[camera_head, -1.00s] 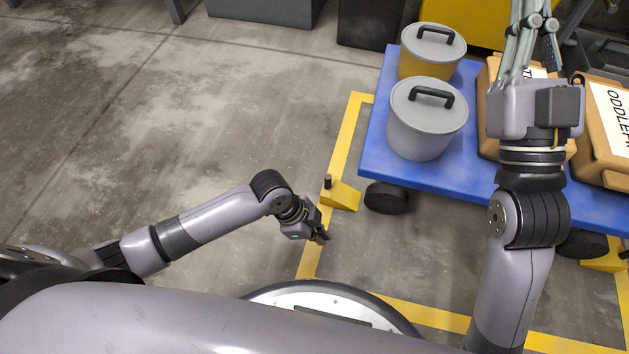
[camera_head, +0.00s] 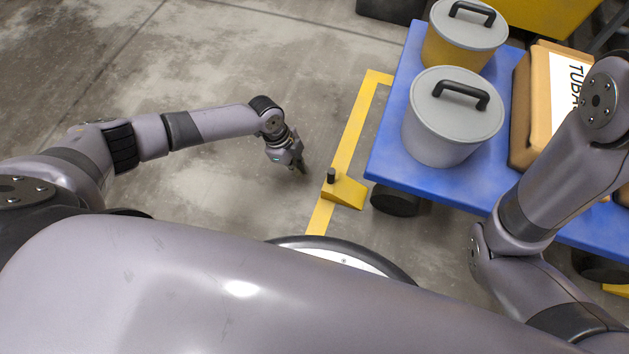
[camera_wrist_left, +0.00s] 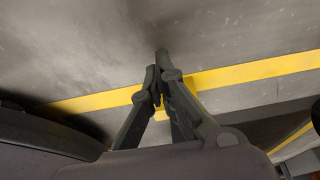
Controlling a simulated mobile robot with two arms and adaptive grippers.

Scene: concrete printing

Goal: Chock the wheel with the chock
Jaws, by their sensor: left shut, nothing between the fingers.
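The chock (camera_head: 348,193) is a yellow wedge with a black knob, on the floor on the yellow line. Its thin end points at the black wheel (camera_head: 396,201) under the blue cart; it is very close, and I cannot tell whether they touch. My left gripper (camera_head: 303,169) is shut and empty, left of the chock and apart from it. In the left wrist view the shut fingers (camera_wrist_left: 162,60) hide most of a yellow patch, probably the chock (camera_wrist_left: 161,113), by the line. My right arm shows at the right, but its gripper is out of view.
The blue cart (camera_head: 385,155) carries lidded buckets (camera_head: 440,138) and a brown bag (camera_head: 525,110). A yellow piece (camera_head: 617,290) lies by another wheel (camera_head: 598,266) at the right edge. The floor (camera_head: 215,60) to the left is clear.

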